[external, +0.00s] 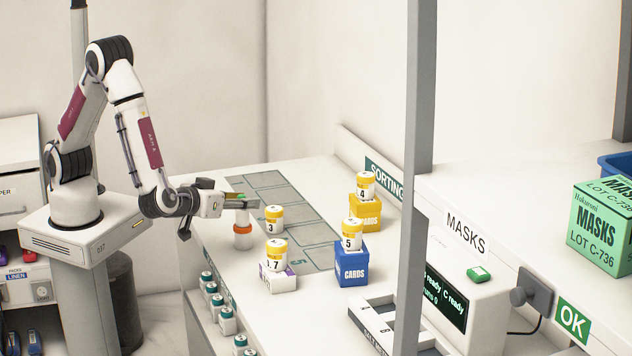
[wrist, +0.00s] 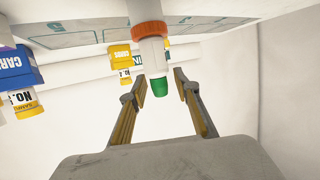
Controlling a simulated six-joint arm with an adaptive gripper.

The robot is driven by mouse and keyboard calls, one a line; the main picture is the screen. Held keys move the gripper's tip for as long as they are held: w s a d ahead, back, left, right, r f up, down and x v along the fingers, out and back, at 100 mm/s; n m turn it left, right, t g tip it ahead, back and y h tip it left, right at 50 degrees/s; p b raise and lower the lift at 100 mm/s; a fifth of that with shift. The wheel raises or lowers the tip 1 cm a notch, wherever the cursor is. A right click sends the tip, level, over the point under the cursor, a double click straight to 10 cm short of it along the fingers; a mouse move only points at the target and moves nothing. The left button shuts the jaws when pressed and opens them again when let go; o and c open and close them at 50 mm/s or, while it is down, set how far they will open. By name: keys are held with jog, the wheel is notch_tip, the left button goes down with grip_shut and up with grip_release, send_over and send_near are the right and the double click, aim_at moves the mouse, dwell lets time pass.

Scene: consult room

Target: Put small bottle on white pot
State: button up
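The white pot (external: 242,241) with an orange lid stands on the counter in the external view. It shows at the top of the wrist view (wrist: 147,11), where the scene is upside down. The small bottle (wrist: 153,57), white with a green cap, is upright on the orange lid. In the wrist view my gripper (wrist: 160,77) is open, with a finger on each side of the bottle and visible gaps between.
Yellow-lidded jars (external: 274,218) stand right of the pot, some on boxes such as the blue cards box (external: 352,269). Several green-capped bottles (external: 211,289) line the counter's front side. Outlined grey panels (external: 300,228) lie behind. A grey post (external: 405,200) crosses the external view.

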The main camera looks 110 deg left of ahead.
jog(key=shift+r, duration=0.15)
jog(key=shift+v, duration=0.85)
jog(key=v, duration=1)
jog(key=shift+d, duration=0.15)
